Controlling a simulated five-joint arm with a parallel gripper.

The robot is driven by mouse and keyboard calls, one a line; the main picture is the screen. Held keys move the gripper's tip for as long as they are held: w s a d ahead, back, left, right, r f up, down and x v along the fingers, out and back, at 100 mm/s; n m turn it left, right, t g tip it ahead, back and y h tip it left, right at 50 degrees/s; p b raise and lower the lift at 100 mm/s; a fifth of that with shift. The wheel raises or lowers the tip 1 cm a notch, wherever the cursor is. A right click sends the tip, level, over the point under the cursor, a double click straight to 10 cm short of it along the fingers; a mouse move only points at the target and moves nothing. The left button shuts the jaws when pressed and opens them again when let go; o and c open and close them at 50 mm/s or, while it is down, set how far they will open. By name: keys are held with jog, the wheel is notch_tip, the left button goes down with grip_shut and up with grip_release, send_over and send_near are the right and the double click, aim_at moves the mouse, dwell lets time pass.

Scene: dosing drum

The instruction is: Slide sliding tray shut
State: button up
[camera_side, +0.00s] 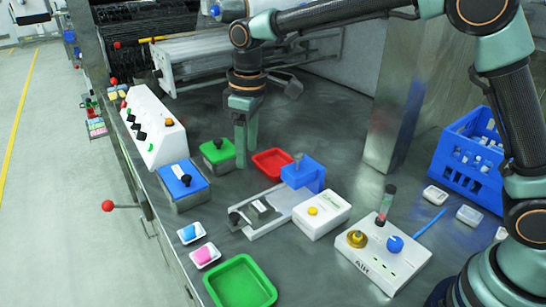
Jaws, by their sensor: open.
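What looks like the sliding tray (278,199) is a flat, light grey piece on the bench in the side view. It has a dark knob (235,218) at its left end and a small dark-framed part on top. A blue block (304,176) with a grey-blue upright piece stands at its far right end. I cannot tell how far the tray is drawn out. My gripper (246,152) points down behind the tray, between the green-lidded box and the red dish. It is open and looks empty, apart from the tray. Its fingers overlap in this view.
A white box with a yellow button (321,214) stands close along the tray's right side. A red dish (272,162), a green-lidded box (218,152) and a blue-lidded box (184,184) are nearby. A green tray (240,283) lies in front. A blue crate (470,155) stands right.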

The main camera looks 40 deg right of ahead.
jog(key=n, duration=0.1)
send_over(234, 215)
notch_tip(234, 215, down, 4)
jog(key=shift+g, duration=0.4)
notch_tip(234, 215, down, 12)
jog(key=shift+f, duration=0.2)
grip_shut()
jog(key=shift+r, duration=0.1)
dwell(1.0)
